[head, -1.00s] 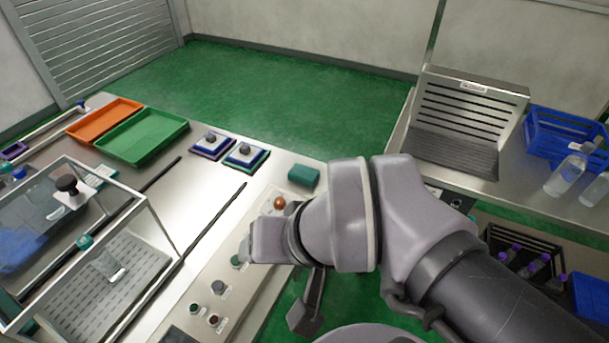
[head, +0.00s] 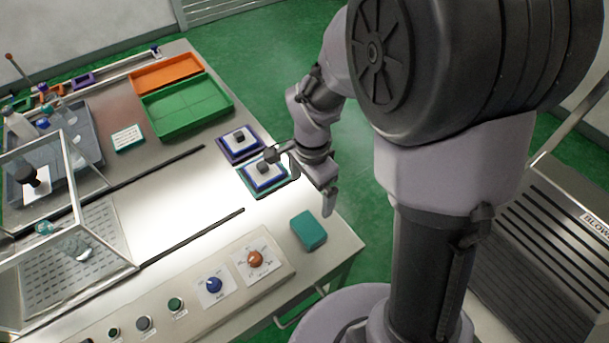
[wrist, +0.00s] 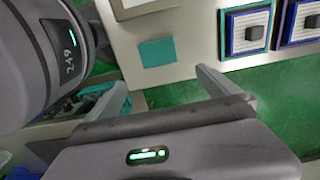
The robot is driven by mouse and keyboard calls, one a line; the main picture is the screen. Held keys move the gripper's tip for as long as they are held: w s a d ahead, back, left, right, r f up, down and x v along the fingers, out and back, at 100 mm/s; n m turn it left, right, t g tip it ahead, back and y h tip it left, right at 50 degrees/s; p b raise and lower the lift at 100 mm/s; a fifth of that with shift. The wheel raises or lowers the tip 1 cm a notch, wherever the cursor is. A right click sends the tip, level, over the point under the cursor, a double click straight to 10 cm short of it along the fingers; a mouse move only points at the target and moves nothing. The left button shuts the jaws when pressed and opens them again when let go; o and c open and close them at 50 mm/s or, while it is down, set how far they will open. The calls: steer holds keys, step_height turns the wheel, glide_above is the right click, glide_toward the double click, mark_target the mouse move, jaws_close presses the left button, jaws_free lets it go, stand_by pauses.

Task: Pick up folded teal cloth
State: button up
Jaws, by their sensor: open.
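The folded teal cloth (head: 309,231) lies flat on the steel table near its right edge, beside the control panel. It also shows in the wrist view (wrist: 157,53), beyond the fingertips and between their lines. My gripper (head: 300,170) is open and empty, above the table's right edge, behind the cloth and near the stacked blocks. In the wrist view its two fingers (wrist: 163,80) are spread wide apart. The gripper does not touch the cloth. Nothing hides the cloth in either view.
Two stacked blocks with dark knobs (head: 264,172) (head: 238,142) stand behind the cloth. A control panel (head: 187,291) with knobs lies to its left. A green tray (head: 187,108) and an orange tray (head: 166,73) stand farther back. A clear-walled box (head: 75,215) is at left.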

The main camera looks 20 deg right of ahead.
steer(key=b, duration=0.4)
glide_above(308, 226)
step_height(308, 226, down, 10)
steer(key=shift+w+r, duration=0.1)
step_height(308, 226, down, 6)
steer(key=b, duration=0.2)
steer(key=shift+b, duration=0.3)
steer(key=shift+r, duration=0.1)
steer(key=shift+c, duration=1.1)
steer(key=c, duration=0.9)
step_height(308, 226, up, 10)
steer(key=p, duration=0.4)
steer(key=shift+p, duration=0.3)
